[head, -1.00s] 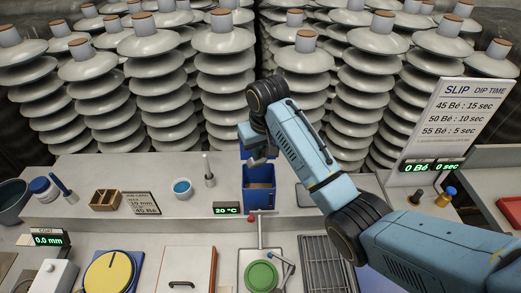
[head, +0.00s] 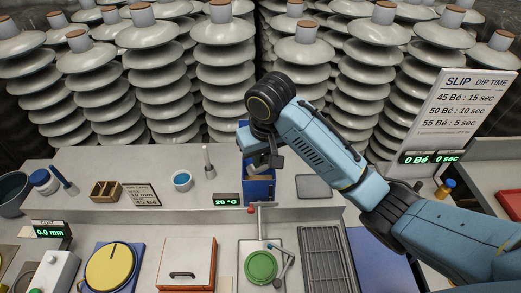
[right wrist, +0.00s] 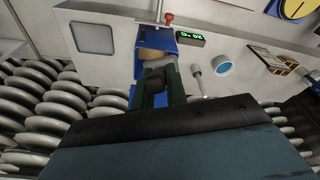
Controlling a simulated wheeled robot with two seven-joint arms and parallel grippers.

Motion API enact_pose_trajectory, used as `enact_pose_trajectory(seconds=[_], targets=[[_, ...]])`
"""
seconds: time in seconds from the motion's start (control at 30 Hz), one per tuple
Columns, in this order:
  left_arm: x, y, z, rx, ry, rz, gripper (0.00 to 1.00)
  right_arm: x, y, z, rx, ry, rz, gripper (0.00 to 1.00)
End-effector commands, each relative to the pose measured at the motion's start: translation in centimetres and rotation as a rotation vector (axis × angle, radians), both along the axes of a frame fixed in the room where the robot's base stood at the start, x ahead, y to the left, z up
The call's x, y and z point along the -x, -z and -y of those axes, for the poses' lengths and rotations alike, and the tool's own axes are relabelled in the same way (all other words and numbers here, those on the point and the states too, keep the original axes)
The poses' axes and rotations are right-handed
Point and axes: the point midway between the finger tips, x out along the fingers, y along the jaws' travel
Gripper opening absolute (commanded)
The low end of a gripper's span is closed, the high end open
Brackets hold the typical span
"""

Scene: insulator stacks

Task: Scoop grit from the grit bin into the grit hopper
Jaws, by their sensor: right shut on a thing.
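A blue open bin (head: 259,190), which I take for the grit bin, stands on the raised back shelf. Tan grit shows inside it in the right wrist view (right wrist: 155,52). My right gripper (head: 267,160) is above the bin's opening, pointing down. In the right wrist view its dark fingers (right wrist: 155,88) are shut on a small tool, seemingly a scoop, mostly hidden by the fingers. I cannot tell whether the tool touches the grit. A device with a green disc (head: 261,266) and a red-knobbed lever is in front of the bin; I cannot tell which thing is the hopper. My left gripper is not in view.
A 20 °C display (head: 227,200), a blue-filled cup (head: 182,181) and a wooden holder (head: 105,191) sit left of the bin. A flat grey plate (head: 311,186) lies to its right. Tall insulator stacks (head: 222,70) crowd behind the shelf. A rack (head: 325,255) is front right.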

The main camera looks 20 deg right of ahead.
Motion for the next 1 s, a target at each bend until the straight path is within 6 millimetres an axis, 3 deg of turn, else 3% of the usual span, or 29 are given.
enact_pose_trajectory(seconds=[0.6, 1.0], targets=[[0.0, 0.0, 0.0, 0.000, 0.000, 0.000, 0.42, 4.2, -1.6, -1.2, -0.003, -0.001, 0.006, 0.00], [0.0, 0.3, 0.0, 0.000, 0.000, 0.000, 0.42, 4.4, -1.4, -1.1, -0.003, 0.003, 0.004, 0.00]])
